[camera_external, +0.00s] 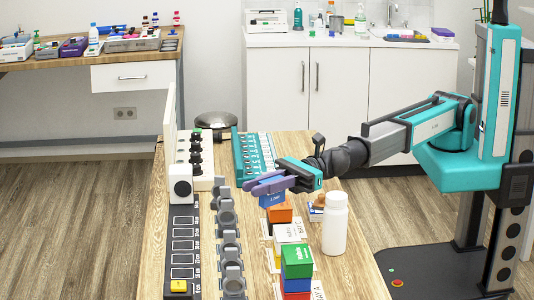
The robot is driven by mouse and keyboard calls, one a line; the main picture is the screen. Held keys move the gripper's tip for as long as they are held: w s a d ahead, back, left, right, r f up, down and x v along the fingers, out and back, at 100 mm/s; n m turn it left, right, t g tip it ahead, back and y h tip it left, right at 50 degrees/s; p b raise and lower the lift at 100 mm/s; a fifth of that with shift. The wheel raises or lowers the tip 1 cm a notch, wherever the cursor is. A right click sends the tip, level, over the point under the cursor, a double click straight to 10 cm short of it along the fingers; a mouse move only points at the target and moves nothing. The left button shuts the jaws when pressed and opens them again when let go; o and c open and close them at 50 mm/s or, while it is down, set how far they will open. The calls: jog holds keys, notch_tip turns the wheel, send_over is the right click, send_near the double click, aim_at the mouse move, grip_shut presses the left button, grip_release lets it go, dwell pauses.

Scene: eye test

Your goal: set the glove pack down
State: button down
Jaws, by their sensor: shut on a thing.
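My gripper (266,184) has purple fingers and reaches in from the right over the wooden table. It is shut on a small blue box (272,200) with light print, which I take to be the glove pack. The fingers cover its upper part. The blue box shows just above and behind an orange box (280,214) in the picture; I cannot tell whether they touch.
White, green, blue and red boxes (297,262) stand stacked near the front on the table (350,275). A white bottle (335,228) stands right of them. Grey round holders (230,250) and a black panel (182,245) line the left. A teal rack (243,155) lies behind.

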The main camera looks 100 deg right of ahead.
jog(key=s+a+h+b, duration=0.1)
jog(key=s+a+b, duration=0.2)
jog(key=s+a, duration=0.6)
jog(key=s+a+f+m+t+h+b, duration=0.1)
jog(key=s+a+f+m+b, duration=0.1)
jog(key=s+a+f+b, duration=0.1)
jog(key=shift+s+f+h+b, duration=0.4)
jog(key=shift+s+f+b, duration=0.5)
jog(key=shift+f+b, duration=0.15)
jog(key=shift+a, duration=0.1)
jog(key=shift+f+b, duration=0.5)
jog(key=shift+f, duration=2.6)
jog(key=shift+f+b, duration=0.3)
jog(key=shift+f, duration=1.55)
jog(key=shift+f, duration=0.2)
